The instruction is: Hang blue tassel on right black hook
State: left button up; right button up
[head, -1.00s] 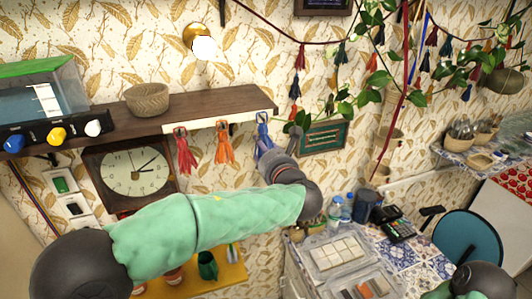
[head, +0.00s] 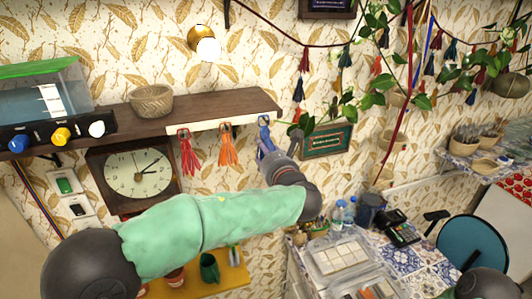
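A blue tassel (head: 264,133) is at the right end of the white strip (head: 208,124) under the shelf edge. Its top is up at the strip by the right hook; whether its loop is around the hook is too small to tell. A red tassel (head: 188,155) and an orange tassel (head: 228,150) hang from dark hooks to its left. My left gripper (head: 278,154) is at the lower right of the blue tassel, against or very close to its strands. My wrist hides part of the fingers, so their closure is unclear. My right gripper is out of view.
The wooden shelf (head: 150,124) carries a woven bowl (head: 151,101) and a glass tank (head: 45,95). A square clock (head: 138,174) hangs below it. A green framed board (head: 326,140) is right of my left gripper. A tiled table (head: 405,262) with bottles and trays is below.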

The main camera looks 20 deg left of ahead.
pick_arm(q)
jog(key=o, duration=1.1)
jog(key=shift+c, duration=0.2)
jog(key=shift+s, duration=0.1)
